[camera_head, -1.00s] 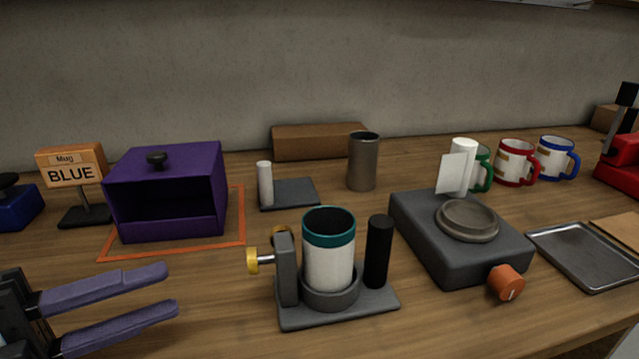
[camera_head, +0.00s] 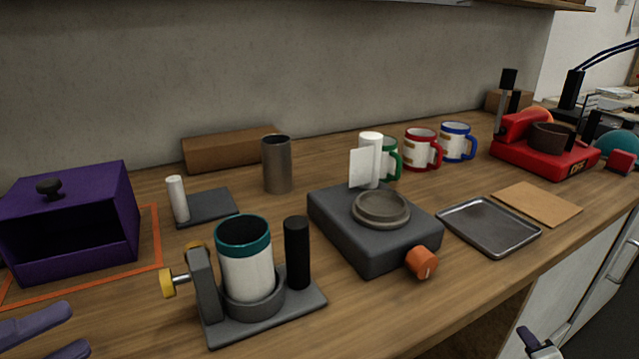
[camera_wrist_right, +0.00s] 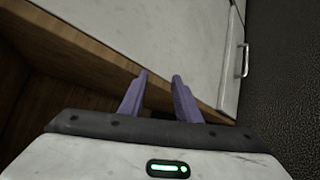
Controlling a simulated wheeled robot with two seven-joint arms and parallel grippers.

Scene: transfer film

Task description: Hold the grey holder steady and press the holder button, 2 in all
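The grey holder (camera_head: 290,312) stands at the front of the counter, with a white, teal-rimmed cup (camera_head: 247,275) upright in its ring. A black post (camera_head: 297,252) rises from its right side. A yellow-ended button (camera_head: 168,284) sticks out left from its grey upright. My left gripper (camera_head: 80,329) is at the bottom left corner, fingers apart and empty, clear of the holder. My right gripper (camera_head: 540,345) is at the bottom right, below the counter edge. In the wrist view my right gripper (camera_wrist_right: 160,76) has its fingers apart with nothing between them, facing the cabinet front.
A purple box (camera_head: 75,220) stands left of the holder. A grey device (camera_head: 375,230) with an orange knob (camera_head: 422,262) is to its right, then a metal tray (camera_head: 488,228). Several mugs and a red machine (camera_head: 545,155) stand farther back. The counter edge (camera_head: 480,310) slopes up rightward.

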